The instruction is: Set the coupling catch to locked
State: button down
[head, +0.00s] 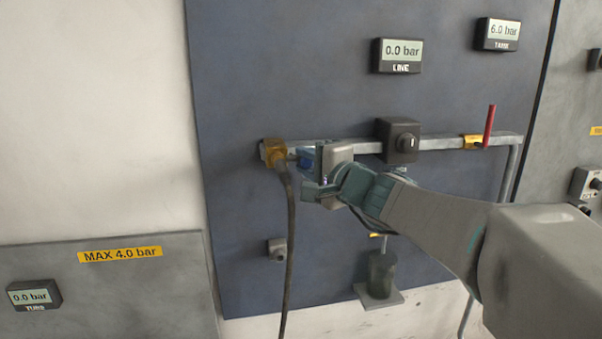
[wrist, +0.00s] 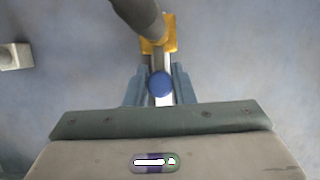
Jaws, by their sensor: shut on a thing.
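The brass-yellow coupling (head: 274,153) sits at the left end of the grey pipe on the blue panel, with a dark hose hanging from it. In the wrist view the coupling (wrist: 171,38) is at top centre. A blue round knob (wrist: 160,84), which looks like the coupling catch, is just below it in that view. My gripper (wrist: 160,76) is shut on the knob, one finger on each side. In the head view my gripper (head: 306,172) is right beside the coupling and hides most of the catch. I cannot read the catch's position.
A black box with a knob (head: 398,141) is on the pipe right of my gripper. A red lever (head: 489,126) stands farther right. The LINE gauge (head: 397,56) reads 0.0 bar and the TANK gauge (head: 497,35) 6.0 bar. The hose (head: 290,250) hangs below the coupling.

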jog(key=shift+a, duration=0.1)
jog(key=c, duration=1.3)
grip_release()
jog(key=shift+a, duration=0.15)
jog(key=shift+s+d, duration=0.2)
jog(key=shift+d, duration=0.05)
jog(key=b+v, duration=0.2)
jog(key=v, duration=1.1)
jog(key=shift+s+d+b, duration=0.1)
jog(key=shift+s+b, duration=0.05)
jog(key=shift+b, duration=0.2)
jog(key=shift+f, duration=0.1)
